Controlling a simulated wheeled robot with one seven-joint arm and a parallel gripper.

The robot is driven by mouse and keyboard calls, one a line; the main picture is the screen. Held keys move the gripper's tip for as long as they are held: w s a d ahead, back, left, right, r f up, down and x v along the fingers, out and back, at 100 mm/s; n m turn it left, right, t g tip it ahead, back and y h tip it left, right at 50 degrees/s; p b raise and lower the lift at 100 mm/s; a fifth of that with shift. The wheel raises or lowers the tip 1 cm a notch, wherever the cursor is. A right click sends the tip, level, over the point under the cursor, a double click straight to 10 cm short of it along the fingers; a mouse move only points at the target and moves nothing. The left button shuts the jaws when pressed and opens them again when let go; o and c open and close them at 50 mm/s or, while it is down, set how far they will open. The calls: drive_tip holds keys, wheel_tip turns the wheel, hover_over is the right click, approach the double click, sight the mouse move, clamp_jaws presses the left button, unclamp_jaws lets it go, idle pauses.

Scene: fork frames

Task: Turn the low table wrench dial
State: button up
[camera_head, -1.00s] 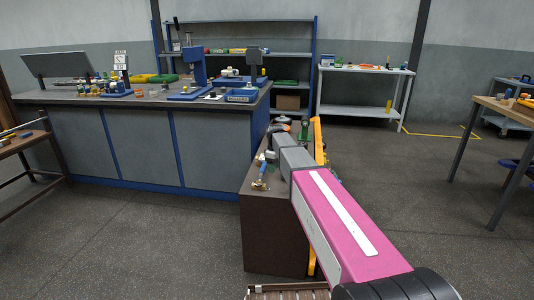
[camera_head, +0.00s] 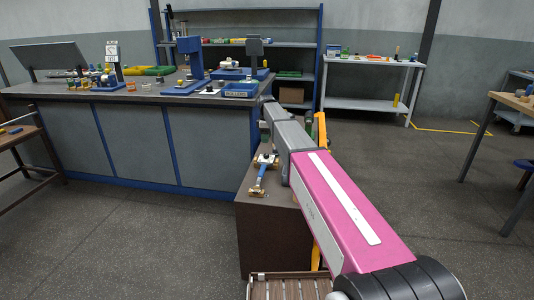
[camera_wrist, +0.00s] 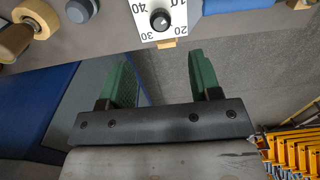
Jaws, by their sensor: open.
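The wrench dial (camera_wrist: 159,20) is a black knob on a white plate marked with numbers, at the top of the wrist view. A blue bar (camera_wrist: 236,6) lies to its right. In the head view a blue-handled tool with brass ends (camera_head: 259,180) lies on the low brown table (camera_head: 264,236). My gripper (camera_wrist: 162,66) is open and empty. Its two green fingers point toward the table edge, with the dial ahead of the gap between them and apart from both. In the head view my arm hides the gripper's fingers.
A wooden roller (camera_wrist: 38,16) and a dark round knob (camera_wrist: 80,10) are left of the dial. A yellow rack (camera_wrist: 300,150) stands at the lower right of the wrist view. A long grey workbench (camera_head: 135,145) stands behind the low table. Open floor (camera_head: 430,220) is at right.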

sight(266, 156)
wheel_tip(266, 156, down, 10)
idle(0.5)
drive_tip(key=c, duration=0.9)
